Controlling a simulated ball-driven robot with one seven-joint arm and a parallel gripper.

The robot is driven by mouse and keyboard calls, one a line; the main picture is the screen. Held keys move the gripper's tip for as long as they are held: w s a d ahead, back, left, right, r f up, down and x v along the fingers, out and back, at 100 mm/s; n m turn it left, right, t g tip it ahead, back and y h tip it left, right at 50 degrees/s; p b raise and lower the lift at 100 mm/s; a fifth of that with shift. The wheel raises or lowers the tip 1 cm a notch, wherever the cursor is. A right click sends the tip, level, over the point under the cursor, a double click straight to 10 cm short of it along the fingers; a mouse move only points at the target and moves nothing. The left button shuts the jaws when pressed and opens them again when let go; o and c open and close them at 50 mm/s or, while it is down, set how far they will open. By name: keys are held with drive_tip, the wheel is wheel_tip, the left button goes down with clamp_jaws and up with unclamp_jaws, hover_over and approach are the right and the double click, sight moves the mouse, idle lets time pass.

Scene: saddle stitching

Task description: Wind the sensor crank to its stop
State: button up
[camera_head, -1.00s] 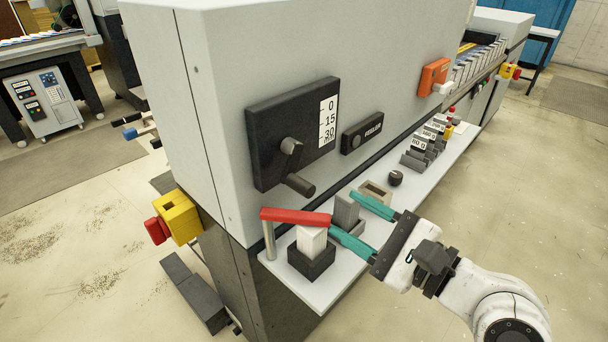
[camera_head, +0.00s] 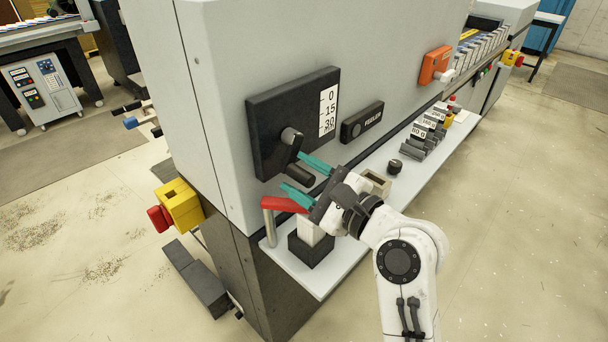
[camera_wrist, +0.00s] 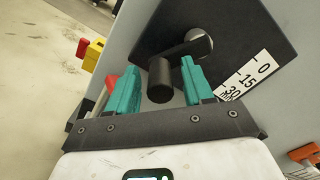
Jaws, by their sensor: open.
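The sensor crank (camera_head: 290,151) is a dark arm on a round hub, mounted on a black plate (camera_head: 266,112) with a white 0-15-30 scale (camera_head: 328,110). Its cylindrical handle (camera_head: 301,174) sticks out at the lower right of the hub. My gripper (camera_head: 308,177) is open, its two teal fingers pointing at the handle from the front. In the wrist view the handle (camera_wrist: 160,80) stands between the open fingers (camera_wrist: 160,87), with a gap to the right finger and a smaller gap to the left one. I cannot tell how deep the handle lies between them.
A red lever (camera_head: 285,204) on a metal post and a white block in a black holder (camera_head: 312,247) sit on the shelf just below my gripper. A black FEELER bar (camera_head: 362,122) is right of the scale. A yellow box with a red button (camera_head: 178,208) juts out at left.

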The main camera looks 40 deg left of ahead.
clamp_jaws()
idle(0.4)
drive_tip(key=shift+w+f+n+b, duration=0.25)
drive_tip(key=shift+n+b, duration=0.15)
drive_tip(key=shift+n, duration=0.2)
drive_tip(key=shift+w+f+n+b, duration=0.1)
drive_tip(key=shift+w+n+b, duration=0.1)
drive_tip(key=shift+n+b, duration=0.3)
drive_tip(key=n, duration=0.1)
drive_tip(key=w+n+b, duration=0.1)
drive_tip(key=shift+w+d+f+n+b, duration=0.1)
drive_tip(key=shift+f+n+b, duration=0.05)
drive_tip(key=shift+n+b, duration=0.2)
drive_tip(key=w+r+n+b, duration=0.5)
drive_tip(key=n+b, duration=0.7)
drive_tip(key=n, duration=0.7)
drive_tip(key=shift+w+d+r+b, duration=0.2)
drive_tip(key=shift+w+b, duration=0.05)
drive_tip(key=shift+b, duration=0.15)
